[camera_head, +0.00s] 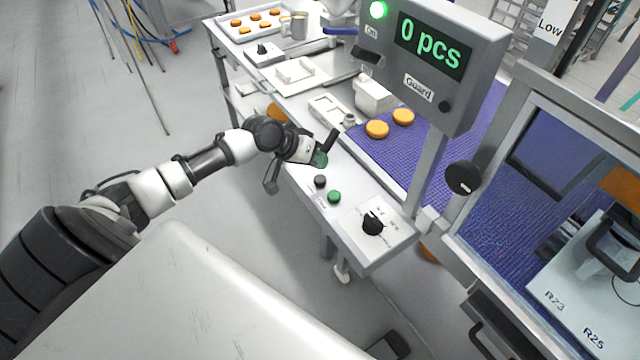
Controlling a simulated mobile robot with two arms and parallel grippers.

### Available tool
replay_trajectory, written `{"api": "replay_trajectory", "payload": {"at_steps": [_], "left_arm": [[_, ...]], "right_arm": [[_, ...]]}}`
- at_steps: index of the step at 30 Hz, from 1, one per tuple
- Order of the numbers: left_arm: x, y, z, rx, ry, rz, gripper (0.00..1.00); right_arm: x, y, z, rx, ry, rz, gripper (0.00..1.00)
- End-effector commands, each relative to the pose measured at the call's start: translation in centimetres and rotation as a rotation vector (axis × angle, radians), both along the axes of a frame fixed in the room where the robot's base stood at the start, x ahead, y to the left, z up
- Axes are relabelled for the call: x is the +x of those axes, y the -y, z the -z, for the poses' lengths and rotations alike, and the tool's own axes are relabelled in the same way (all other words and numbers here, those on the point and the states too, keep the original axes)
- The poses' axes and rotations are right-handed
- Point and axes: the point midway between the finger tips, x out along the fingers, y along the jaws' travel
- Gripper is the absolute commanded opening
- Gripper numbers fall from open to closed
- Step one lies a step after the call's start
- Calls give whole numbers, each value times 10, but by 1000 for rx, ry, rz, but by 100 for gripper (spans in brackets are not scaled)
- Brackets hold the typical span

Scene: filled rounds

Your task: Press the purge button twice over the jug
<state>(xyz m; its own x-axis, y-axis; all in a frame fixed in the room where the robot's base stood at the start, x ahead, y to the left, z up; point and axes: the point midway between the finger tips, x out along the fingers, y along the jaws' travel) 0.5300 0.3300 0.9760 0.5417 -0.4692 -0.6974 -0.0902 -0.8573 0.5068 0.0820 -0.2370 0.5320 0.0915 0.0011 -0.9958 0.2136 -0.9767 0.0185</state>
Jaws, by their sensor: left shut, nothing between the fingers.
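My left gripper (322,153) is shut and empty, just above the near end of the white control ledge. A green round part (319,159) shows right at its fingertips; I cannot tell whether they touch. On the ledge below are a black button (320,181), a green button (334,196) and a black rotary knob (373,222). The labels beside them are too small to read, so I cannot tell which is the purge button. A metal jug-like vessel (298,27) with a handle stands at the far end of the table. My right gripper is not in view.
A display box (437,60) reading "0 pcs" hangs over the purple belt (400,160). Two orange-brown rounds (377,129) lie on the belt. A tray of rounds (234,30) is at the back left. A framed guard (500,150) stands at right. Floor at left is mostly open.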

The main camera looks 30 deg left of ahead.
Motion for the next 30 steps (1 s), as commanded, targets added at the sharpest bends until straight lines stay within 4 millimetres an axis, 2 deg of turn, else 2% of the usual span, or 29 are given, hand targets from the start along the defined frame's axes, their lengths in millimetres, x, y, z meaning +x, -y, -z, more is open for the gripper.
{"api": "replay_trajectory", "payload": {"at_steps": [1,6,30], "left_arm": [[0,0,10,-1,-1,-1,0],[0,0,18,-1,0,1,0],[0,0,18,-1,0,1,0]], "right_arm": [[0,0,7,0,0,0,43],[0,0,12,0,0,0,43],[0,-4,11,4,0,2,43]]}}
